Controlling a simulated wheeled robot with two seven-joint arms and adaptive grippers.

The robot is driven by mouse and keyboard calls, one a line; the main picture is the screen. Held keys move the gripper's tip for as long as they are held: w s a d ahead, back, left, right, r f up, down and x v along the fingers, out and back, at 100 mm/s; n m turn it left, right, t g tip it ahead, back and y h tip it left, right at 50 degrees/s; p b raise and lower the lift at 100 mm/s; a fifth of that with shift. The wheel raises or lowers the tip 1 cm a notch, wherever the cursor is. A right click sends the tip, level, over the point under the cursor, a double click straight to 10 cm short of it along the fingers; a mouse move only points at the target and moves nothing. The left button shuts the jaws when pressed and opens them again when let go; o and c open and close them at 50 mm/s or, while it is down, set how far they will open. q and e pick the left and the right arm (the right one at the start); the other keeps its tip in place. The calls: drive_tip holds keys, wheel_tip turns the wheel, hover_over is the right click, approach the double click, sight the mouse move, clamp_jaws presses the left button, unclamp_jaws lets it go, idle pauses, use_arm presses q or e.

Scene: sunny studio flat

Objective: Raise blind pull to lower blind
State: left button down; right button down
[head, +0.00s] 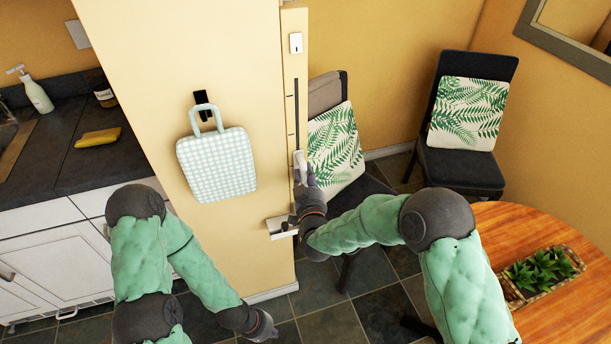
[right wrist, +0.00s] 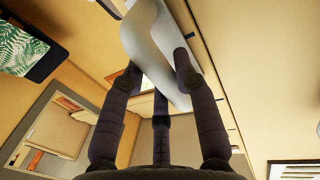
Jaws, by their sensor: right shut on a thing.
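The white blind pull (head: 299,160) sits on a pale upright strip (head: 291,75) with a dark slot and small marks, on the narrow end of the yellow wall. It is in the lower part of the strip. My right gripper (head: 304,178) is shut on it; in the right wrist view, dark fingers (right wrist: 158,78) close around the smooth white pull (right wrist: 146,32). My left gripper (head: 266,328) hangs low near the floor, away from the pull; its fingers are too small to read. The blind itself is not clearly visible.
A small white bracket (head: 279,227) juts out below the pull. A checked bag (head: 217,163) hangs on the wall to the left. Two dark chairs with leaf cushions (head: 335,150) (head: 467,113) stand behind. A round wooden table (head: 560,315) with a planter (head: 541,274) is at right.

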wheel_tip(320, 180, up, 12)
drive_tip(key=p, duration=0.5)
drive_tip(key=shift+r, duration=0.2)
drive_tip(key=shift+f, duration=0.1)
drive_tip(key=c, duration=0.9)
unclamp_jaws()
drive_tip(key=shift+f, duration=0.1)
drive_tip(key=shift+s, duration=0.1)
drive_tip(key=s, duration=0.4)
drive_tip(key=s+d, duration=0.1)
drive_tip(key=s, duration=0.6)
drive_tip(key=shift+s+d, duration=0.2)
drive_tip(key=shift+s, duration=0.15)
